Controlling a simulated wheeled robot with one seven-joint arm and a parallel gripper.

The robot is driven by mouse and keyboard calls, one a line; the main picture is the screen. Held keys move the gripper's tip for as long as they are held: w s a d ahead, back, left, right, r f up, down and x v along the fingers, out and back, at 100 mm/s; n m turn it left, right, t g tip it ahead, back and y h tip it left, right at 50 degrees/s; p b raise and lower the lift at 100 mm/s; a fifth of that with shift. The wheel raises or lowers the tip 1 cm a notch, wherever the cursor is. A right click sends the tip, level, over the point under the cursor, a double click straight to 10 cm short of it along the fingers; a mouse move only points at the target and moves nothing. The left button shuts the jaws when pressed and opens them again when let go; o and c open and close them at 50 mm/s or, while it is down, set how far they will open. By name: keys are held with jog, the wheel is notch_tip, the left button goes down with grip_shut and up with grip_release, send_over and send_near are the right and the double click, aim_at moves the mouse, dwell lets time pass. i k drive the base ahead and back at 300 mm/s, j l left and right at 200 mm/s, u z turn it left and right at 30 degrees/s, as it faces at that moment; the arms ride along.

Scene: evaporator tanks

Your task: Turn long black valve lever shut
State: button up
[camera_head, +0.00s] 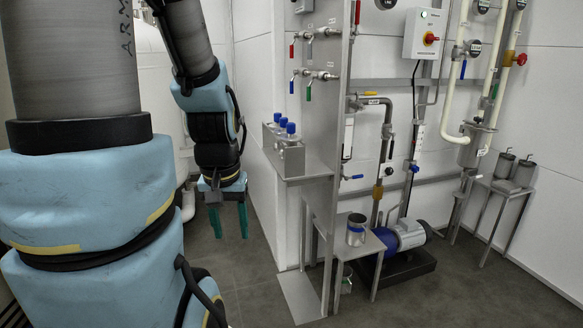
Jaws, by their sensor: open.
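My gripper (230,221) hangs at the left of the picture with its dark green fingers pointing down, apart and empty. It is over open floor, left of the grey metal panel, and touches nothing. A small dark part that may be the black valve lever (391,149) hangs on the vertical pipe right of the panel, below a grey valve (387,130). It is too small to tell its length or position for certain. My gripper is well to the left of it, with the panel between them.
A small table with a metal can (356,230) and a blue pump (399,237) stand low on the right.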

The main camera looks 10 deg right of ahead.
aim_at(392, 145)
jog(key=i+l, duration=0.2)
jog(key=l, duration=0.15)
jog(key=i+l, duration=0.2)
jog(key=l, duration=0.15)
jog(key=i+l+u, duration=0.1)
jog(key=l, duration=0.25)
jog(key=i+l, duration=0.5)
jog(key=l, duration=0.25)
jog(key=i+l, duration=0.2)
jog(key=l, duration=0.15)
jog(key=i+l, duration=0.1)
jog(key=l, duration=0.45)
jog(key=u, duration=0.05)
